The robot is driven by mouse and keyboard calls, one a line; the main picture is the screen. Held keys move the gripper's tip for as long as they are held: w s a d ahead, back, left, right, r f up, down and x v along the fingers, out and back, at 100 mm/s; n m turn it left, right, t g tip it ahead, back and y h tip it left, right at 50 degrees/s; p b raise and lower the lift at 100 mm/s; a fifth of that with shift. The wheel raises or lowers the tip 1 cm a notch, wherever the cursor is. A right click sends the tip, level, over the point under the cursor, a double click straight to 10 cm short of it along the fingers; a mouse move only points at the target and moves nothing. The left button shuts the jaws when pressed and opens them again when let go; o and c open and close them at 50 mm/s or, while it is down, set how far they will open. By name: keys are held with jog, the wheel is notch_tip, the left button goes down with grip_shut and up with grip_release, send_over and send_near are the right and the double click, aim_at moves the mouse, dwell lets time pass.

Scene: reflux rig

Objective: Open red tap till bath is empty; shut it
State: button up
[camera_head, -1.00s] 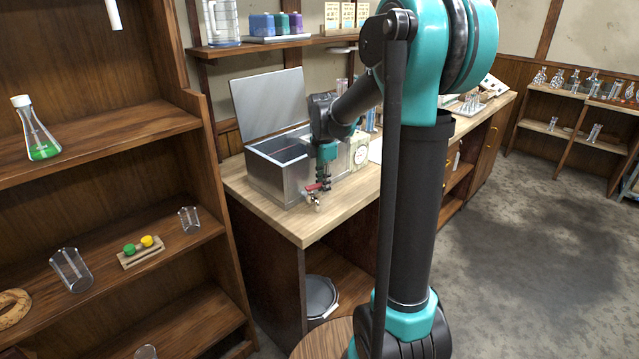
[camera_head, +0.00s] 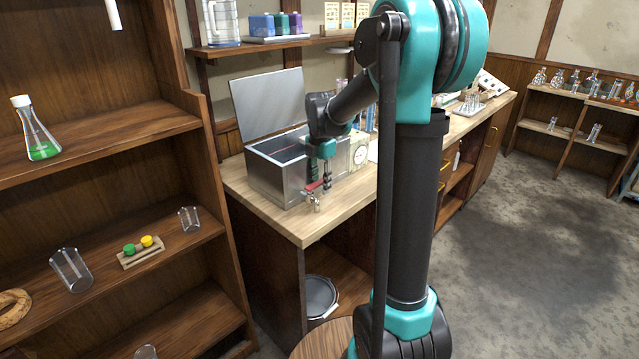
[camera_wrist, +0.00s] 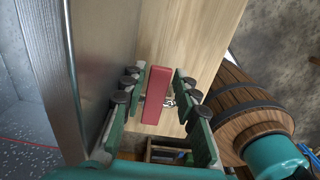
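The metal bath (camera_head: 270,180) stands on the wooden bench with its lid (camera_head: 268,103) raised. The red tap (camera_head: 315,186) sticks out low on its front side, over the bench's front edge. My gripper (camera_head: 322,183) points down at the tap. In the wrist view the tap's red handle (camera_wrist: 155,96) lies between the two green fingers of my gripper (camera_wrist: 158,95). The fingers are apart, with narrow gaps visible beside the handle. The water level in the bath cannot be told, and no flow from the spout shows.
A bucket (camera_head: 320,297) sits in the bench's open lower bay, under the tap side. A round dial (camera_head: 360,155) stands right of the bath. A wooden shelf unit (camera_head: 100,130) with glassware is close on the left. Open floor (camera_head: 530,270) lies to the right.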

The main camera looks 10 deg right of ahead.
aim_at(320, 181)
jog(key=shift+w+a+r, duration=0.1)
jog(key=shift+w+r, duration=0.05)
jog(key=shift+c, duration=0.2)
jog(key=shift+r, duration=2.95)
jog(key=shift+o, duration=0.9)
jog(key=shift+r, duration=0.4)
jog(key=o, duration=0.5)
